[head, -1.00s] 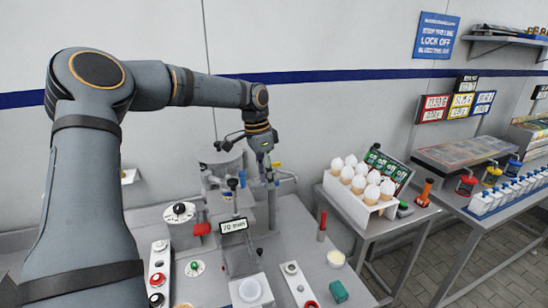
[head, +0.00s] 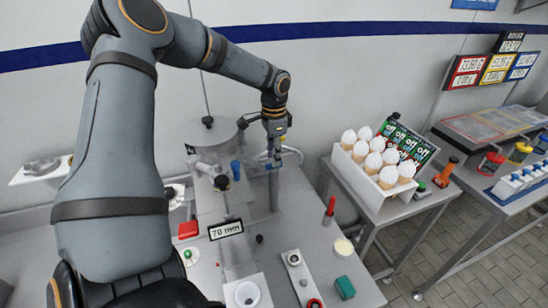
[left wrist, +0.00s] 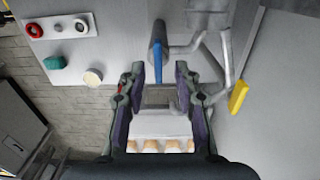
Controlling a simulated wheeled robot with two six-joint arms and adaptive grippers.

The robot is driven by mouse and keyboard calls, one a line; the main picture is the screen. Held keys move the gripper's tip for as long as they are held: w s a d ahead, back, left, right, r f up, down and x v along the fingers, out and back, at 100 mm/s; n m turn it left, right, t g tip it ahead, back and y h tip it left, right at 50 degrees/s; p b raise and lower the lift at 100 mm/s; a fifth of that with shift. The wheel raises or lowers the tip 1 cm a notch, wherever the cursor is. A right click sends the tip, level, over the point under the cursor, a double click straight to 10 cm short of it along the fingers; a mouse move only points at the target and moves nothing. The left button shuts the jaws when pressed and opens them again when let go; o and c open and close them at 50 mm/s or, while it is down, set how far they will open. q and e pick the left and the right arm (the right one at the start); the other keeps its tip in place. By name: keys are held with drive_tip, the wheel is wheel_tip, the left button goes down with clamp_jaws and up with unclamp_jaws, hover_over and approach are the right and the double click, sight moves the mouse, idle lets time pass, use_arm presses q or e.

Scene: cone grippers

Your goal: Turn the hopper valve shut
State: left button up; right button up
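The hopper (head: 212,140) is a grey metal drum with a dark knob on its lid, against the wall in the head view. Below it stand grey pipes and a blue handle (head: 236,171). My left gripper (head: 275,160) hangs fingers down, just right of the hopper. In the left wrist view its two fingers (left wrist: 159,75) are apart with nothing clamped. The blue lever (left wrist: 158,50) shows between and beyond the fingertips; contact is unclear. A yellow handle (left wrist: 238,97) on a bent grey pipe lies right of the fingers. I cannot tell which handle is the hopper valve. My right gripper is out of view.
A "70 mm" sign (head: 226,229) and a white cup (head: 247,293) stand in front of the hopper. A red upright handle (head: 329,211), a button panel (head: 294,259) and a green block (head: 345,287) are to the right. A rack of cones (head: 351,187) stands farther right.

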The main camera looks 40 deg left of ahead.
use_arm(q)
drive_tip(key=shift+f, duration=0.6)
drive_tip(key=shift+s+d+f, duration=0.1)
drive_tip(key=shift+s+f, duration=0.05)
drive_tip(key=shift+f, duration=0.45)
drive_tip(key=shift+c, duration=0.3)
clamp_jaws()
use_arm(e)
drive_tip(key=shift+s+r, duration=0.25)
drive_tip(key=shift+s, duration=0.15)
